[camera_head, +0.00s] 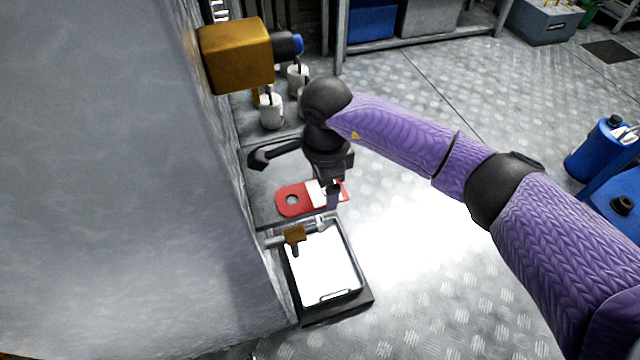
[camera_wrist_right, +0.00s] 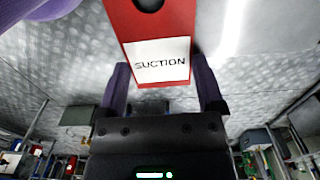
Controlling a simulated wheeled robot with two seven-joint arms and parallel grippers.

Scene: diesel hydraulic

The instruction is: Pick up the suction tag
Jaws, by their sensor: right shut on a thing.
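The suction tag (camera_head: 293,199) is a flat red tag with a round hole and a white label. In the right wrist view the label reads "SUCTION" on the red tag (camera_wrist_right: 158,62). My right gripper (camera_head: 331,197) is shut on the tag at its label end, and its two purple fingers (camera_wrist_right: 166,88) stand on either side of it. The tag's hole end points left in the head view, over the dark ledge. I cannot tell how high it is above the ledge. My left gripper is not in view.
A tray with a white sheet (camera_head: 326,265) lies just below the tag in the head view. A brass block (camera_head: 236,55) juts from the grey wall (camera_head: 110,150), with white cups (camera_head: 271,112) beneath it. Blue jugs (camera_head: 600,148) stand at the right. The metal floor between is clear.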

